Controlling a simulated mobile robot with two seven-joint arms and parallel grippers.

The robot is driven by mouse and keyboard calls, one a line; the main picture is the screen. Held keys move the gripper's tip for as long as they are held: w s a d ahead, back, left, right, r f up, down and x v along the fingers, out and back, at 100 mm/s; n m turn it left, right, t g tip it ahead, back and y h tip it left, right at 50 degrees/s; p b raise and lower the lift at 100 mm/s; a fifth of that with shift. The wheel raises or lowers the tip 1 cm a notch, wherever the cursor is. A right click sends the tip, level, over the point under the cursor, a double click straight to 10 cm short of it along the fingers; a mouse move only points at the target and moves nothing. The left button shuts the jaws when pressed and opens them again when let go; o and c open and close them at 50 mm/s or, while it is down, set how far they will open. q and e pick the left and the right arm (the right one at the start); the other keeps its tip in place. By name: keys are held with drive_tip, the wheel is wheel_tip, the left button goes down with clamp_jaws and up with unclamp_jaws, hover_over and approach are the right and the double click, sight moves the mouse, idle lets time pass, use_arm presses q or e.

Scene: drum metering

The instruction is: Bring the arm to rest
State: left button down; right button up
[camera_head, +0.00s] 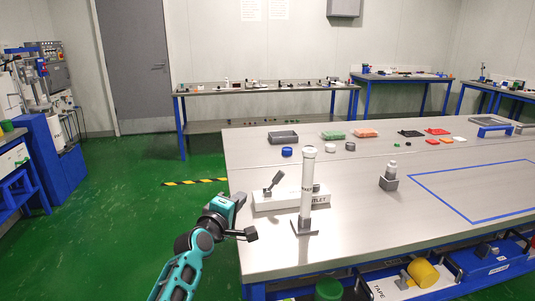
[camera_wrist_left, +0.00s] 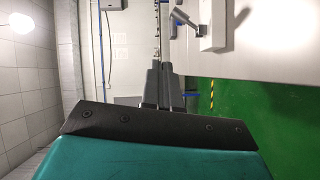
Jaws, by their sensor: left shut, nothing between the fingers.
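My left gripper (camera_head: 240,198) is just off the left edge of the metal-topped table (camera_head: 360,225), in front of the white outlet block (camera_head: 262,200) and apart from it. In the left wrist view its two dark fingers (camera_wrist_left: 163,70) lie together, shut with nothing between them. The outlet block carries a tilted grey lever and shows sideways at the top of the wrist view (camera_wrist_left: 211,35). A tall white tube (camera_head: 308,185) stands upright on a dark base just right of the block. My right gripper is not in view.
A blue tape outline (camera_head: 450,195) encloses bare tabletop. A grey tray (camera_head: 283,137) and several small coloured items lie along the back. Green floor (camera_head: 110,220) is open left of the table.

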use_arm(q)
drive_tip(key=s+a+f+m+g+y, duration=0.15)
drive_tip(key=s+f+m, duration=0.25)
drive_tip(key=s+f, duration=0.55)
drive_tip(key=s+a+f+m+g+y, duration=0.1)
drive_tip(key=s+a+f+m+g, duration=0.2)
drive_tip(key=s+f, duration=0.6)
drive_tip(key=s+a+f+m, duration=0.1)
drive_tip(key=s+m, duration=0.3)
drive_tip(key=s, duration=0.5)
drive_tip(key=s+a+f+m+g, duration=0.1)
drive_tip(key=s+f+m, duration=0.2)
drive_tip(key=s, duration=0.6)
drive_tip(key=shift+s+m, duration=0.3)
drive_tip(key=shift+m, duration=0.3)
drive_tip(key=shift+r+y, duration=0.1)
drive_tip(key=shift+y, duration=0.15)
